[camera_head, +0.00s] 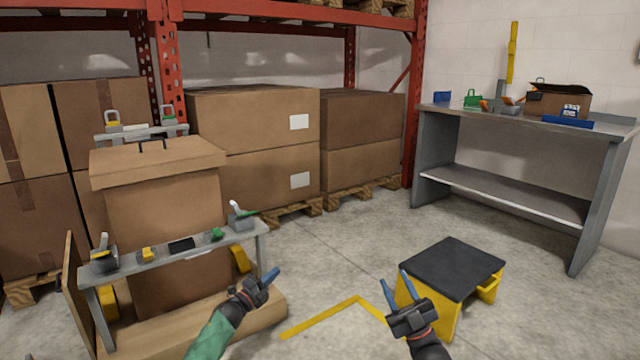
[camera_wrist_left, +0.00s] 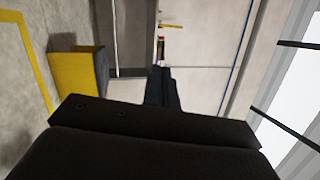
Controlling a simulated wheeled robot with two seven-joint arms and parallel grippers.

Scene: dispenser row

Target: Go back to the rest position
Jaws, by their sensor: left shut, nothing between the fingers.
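My left gripper (camera_head: 272,274) is in the lower middle of the head view, over the floor just right of the small grey shelf. Its blue fingers are together and hold nothing. In the left wrist view the dark closed fingers (camera_wrist_left: 161,84) point away from the camera, with nothing between them. My right gripper (camera_head: 397,281) is to the right of it, in front of the black-topped step stool. Its two blue fingers stand apart, and nothing shows between them.
A narrow grey shelf (camera_head: 185,258) with several small dispensers stands at left before a large lidded carton (camera_head: 165,200). The yellow step stool (camera_head: 452,268) is at right, also in the left wrist view (camera_wrist_left: 78,72). A grey workbench (camera_head: 520,190) stands behind. Open floor lies between.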

